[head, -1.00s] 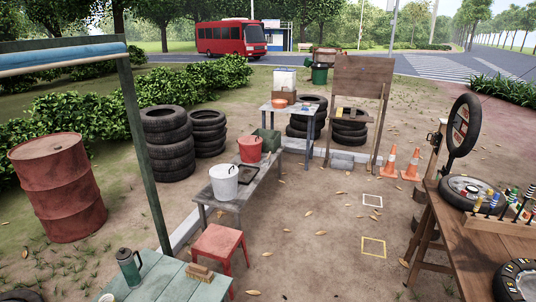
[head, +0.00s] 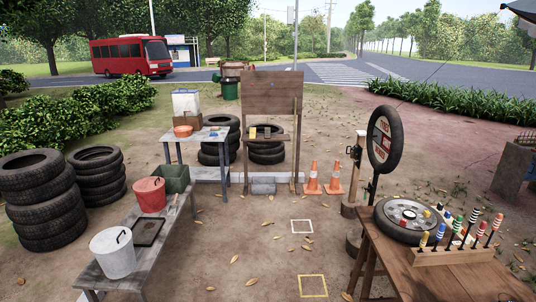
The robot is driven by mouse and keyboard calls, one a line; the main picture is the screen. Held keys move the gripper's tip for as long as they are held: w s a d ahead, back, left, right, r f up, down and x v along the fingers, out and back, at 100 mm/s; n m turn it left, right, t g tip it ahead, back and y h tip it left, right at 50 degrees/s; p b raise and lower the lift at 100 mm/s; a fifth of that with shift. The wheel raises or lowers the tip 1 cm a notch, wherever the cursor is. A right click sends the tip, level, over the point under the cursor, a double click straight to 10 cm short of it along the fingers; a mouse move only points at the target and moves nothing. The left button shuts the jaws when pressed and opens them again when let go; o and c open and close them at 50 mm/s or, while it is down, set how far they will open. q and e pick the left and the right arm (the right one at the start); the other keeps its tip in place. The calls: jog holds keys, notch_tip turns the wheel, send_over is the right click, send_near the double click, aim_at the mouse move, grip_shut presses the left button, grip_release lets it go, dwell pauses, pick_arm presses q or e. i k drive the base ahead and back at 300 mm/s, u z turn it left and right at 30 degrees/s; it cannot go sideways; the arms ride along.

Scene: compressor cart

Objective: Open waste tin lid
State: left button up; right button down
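No thing in the head view is clearly marked as the waste tin, and I cannot tell which container it is. A white bucket (head: 113,255) and a red bucket (head: 150,196) stand on the grey bench (head: 163,245) at the left. Neither of my grippers is in view.
Tyre stacks (head: 45,205) stand at the left. A wooden board stand (head: 271,98) and orange cones (head: 334,179) are ahead. A workbench (head: 450,284) with a wheel (head: 403,220) is at the right. Bare ground between the benches is free.

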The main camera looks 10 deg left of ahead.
aim_at(112, 240)
jog(key=i, duration=1.55)
jog(key=u, duration=1.15)
jog(key=i, duration=0.9)
jog(key=u, duration=0.95)
